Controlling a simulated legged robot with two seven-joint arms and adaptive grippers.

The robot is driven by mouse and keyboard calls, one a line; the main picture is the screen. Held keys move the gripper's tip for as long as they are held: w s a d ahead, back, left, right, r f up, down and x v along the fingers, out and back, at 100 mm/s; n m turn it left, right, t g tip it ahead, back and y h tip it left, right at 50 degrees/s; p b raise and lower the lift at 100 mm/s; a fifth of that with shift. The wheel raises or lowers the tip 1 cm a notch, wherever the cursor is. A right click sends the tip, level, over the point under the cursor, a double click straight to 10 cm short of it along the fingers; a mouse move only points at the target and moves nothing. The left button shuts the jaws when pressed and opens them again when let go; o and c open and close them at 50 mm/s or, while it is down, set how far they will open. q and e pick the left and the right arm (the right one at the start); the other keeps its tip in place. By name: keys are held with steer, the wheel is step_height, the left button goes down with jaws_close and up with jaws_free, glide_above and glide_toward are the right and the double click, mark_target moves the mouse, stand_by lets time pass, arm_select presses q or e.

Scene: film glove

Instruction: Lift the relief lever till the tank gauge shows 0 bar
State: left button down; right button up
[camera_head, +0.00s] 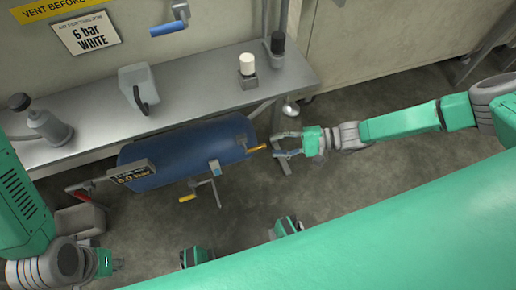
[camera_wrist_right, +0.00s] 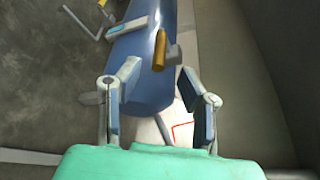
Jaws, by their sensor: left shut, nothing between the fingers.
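The blue tank (camera_head: 180,157) lies under the bench. Its dark gauge display (camera_head: 132,174) at the left end seems to read 8.0 bar in small digits. A brass-coloured lever (camera_head: 256,149) sticks out at the tank's right end; it also shows in the right wrist view (camera_wrist_right: 160,51). I cannot tell from a label whether it is the relief lever. My right gripper (camera_head: 275,144) is open and empty, just right of the brass lever. In the wrist view the lever lies ahead, between the finger lines and apart from both. My left gripper (camera_head: 112,263) is shut and empty at lower left.
A red handle (camera_head: 78,195) sits left of the tank, and a yellow-tipped crank (camera_head: 188,198) hangs below it. Open floor lies to the right.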

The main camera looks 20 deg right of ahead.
mark_target(258, 148)
steer(key=b+x, duration=0.1)
steer(key=x, duration=0.4)
steer(key=shift+w+a+f, duration=0.1)
steer(key=shift+f, duration=0.15)
steer(key=shift+a, duration=0.2)
steer(key=shift+a, duration=0.1)
jaws_close()
